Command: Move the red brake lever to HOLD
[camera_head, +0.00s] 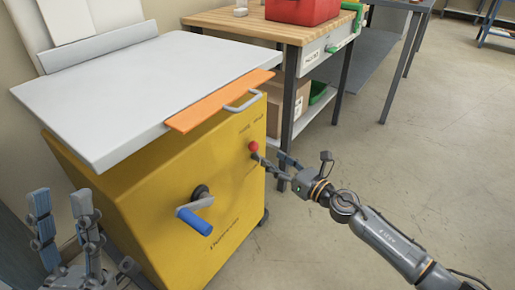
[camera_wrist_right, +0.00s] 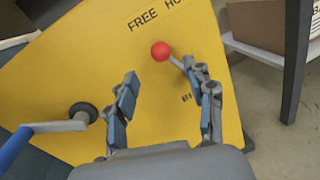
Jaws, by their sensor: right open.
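The brake lever has a red ball knob (camera_head: 254,146) on the yellow machine's front panel. The knob also shows in the right wrist view (camera_wrist_right: 160,51), below the printed words "FREE" and "HO…", near the gap between them. Its short stem runs toward the right-hand finger and is partly hidden there. My right gripper (camera_wrist_right: 165,84) is open, its fingers pointing at the panel with the knob just beyond their tips. I cannot tell whether a finger touches the stem. My left gripper (camera_head: 62,207) is open and empty at the lower left, away from the lever.
A crank with a blue handle (camera_head: 194,221) sticks out of the panel, left of the lever. The grey machine top (camera_head: 130,85) and an orange strip (camera_head: 220,100) overhang above. A wooden workbench (camera_head: 270,25) stands behind. The floor at right is clear.

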